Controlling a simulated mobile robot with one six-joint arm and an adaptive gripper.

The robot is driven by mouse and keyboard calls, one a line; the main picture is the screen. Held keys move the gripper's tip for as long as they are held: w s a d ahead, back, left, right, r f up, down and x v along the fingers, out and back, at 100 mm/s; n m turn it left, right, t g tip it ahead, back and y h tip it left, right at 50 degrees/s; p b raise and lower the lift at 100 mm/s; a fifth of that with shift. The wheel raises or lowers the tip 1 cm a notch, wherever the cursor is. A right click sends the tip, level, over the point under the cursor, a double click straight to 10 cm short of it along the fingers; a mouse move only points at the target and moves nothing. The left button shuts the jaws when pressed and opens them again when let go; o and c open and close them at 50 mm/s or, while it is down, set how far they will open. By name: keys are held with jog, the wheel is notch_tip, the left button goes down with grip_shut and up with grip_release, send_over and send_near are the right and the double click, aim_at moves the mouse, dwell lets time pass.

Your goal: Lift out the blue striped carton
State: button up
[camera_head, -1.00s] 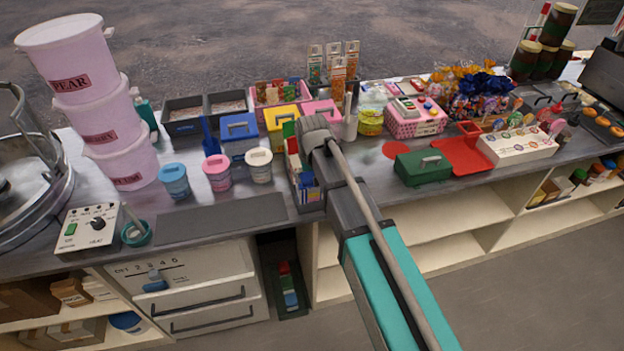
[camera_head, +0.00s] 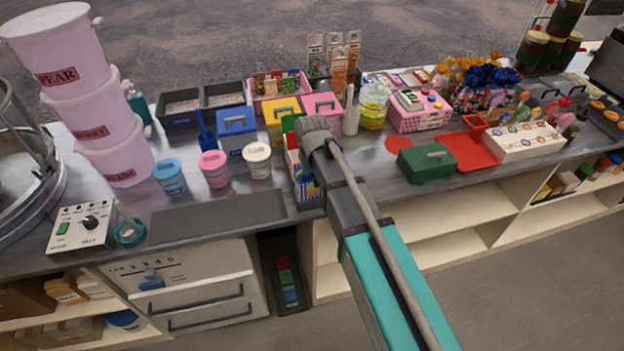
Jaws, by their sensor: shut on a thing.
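Several upright cartons stand in a group at the counter's front edge, left of my arm. Green, red and white parts (camera_head: 292,141) show at the back. A blue and white patterned carton face (camera_head: 308,188) shows at the front, partly covered by my arm. My gripper (camera_head: 314,133) is at this group, above its right side. My wrist and forearm hide the fingers and much of the cartons. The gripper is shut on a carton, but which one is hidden. I cannot tell whether any carton is raised.
Blue (camera_head: 237,130), yellow (camera_head: 281,113) and pink (camera_head: 322,106) boxes crowd behind. Lidded cups (camera_head: 213,168) and a dark mat (camera_head: 218,217) lie left. A green box (camera_head: 426,164) and red tray (camera_head: 472,151) are right. Stacked pink tubs (camera_head: 90,100) rise at far left.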

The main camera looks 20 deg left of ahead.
jog(key=shift+s+r+p, duration=0.15)
jog(key=shift+r+p, duration=0.15)
jog(key=c, duration=0.4)
jog(key=shift+r+p, duration=0.3)
grip_shut()
jog(key=shift+a+r+p, duration=0.15)
jog(key=shift+r+p, duration=0.4)
jog(key=shift+p, duration=0.1)
notch_tip(320, 180, up, 18)
jog(key=p, duration=1.8)
